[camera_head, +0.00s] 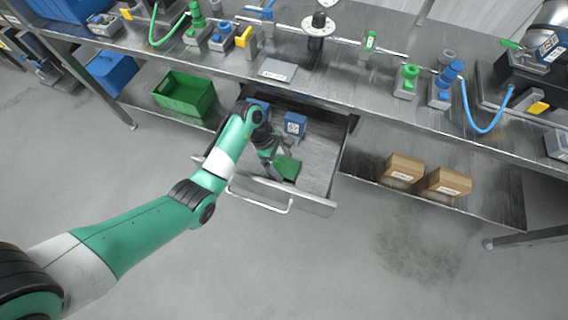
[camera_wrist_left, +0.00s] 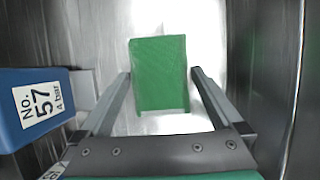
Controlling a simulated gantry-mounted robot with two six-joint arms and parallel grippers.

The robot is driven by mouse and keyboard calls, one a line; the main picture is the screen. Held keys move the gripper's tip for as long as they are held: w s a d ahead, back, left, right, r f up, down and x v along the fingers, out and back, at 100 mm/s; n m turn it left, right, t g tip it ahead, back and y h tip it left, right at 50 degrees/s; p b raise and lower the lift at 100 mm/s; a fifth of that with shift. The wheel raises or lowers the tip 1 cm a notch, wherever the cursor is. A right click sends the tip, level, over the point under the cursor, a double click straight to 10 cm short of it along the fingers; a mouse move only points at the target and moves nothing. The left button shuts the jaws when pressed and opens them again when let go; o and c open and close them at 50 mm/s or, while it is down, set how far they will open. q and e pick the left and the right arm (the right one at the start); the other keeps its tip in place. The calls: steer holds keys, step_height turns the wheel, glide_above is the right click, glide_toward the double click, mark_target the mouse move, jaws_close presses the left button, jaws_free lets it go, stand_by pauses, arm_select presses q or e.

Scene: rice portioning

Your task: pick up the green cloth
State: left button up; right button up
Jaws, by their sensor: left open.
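The green cloth (camera_head: 287,168) lies in the open drawer (camera_head: 318,172) under the workbench. My left gripper (camera_head: 272,158) reaches into the drawer, right beside the cloth in the head view. In the left wrist view the cloth (camera_wrist_left: 160,74) is a flat green rectangle, centred ahead of and between the two fingers. The left gripper (camera_wrist_left: 160,92) is open, with a finger on either side of the cloth's near part. I cannot tell whether the fingers touch it. My right gripper is not in view.
A blue box (camera_head: 294,124) stands at the drawer's back. The drawer's front has a handle (camera_head: 262,203). Cardboard boxes (camera_head: 449,182) and a green crate (camera_head: 184,95) are on the lower shelf.

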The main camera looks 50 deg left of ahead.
mark_target(282, 164)
arm_select(q)
steer(key=c, duration=1.2)
step_height(282, 164, up, 10)
steer(key=p, duration=0.4)
steer(key=shift+r+p, duration=0.2)
steer(key=shift+p, duration=0.2)
steer(key=o, duration=0.8)
steer(key=shift+c, duration=0.2)
steer(key=c, duration=0.5)
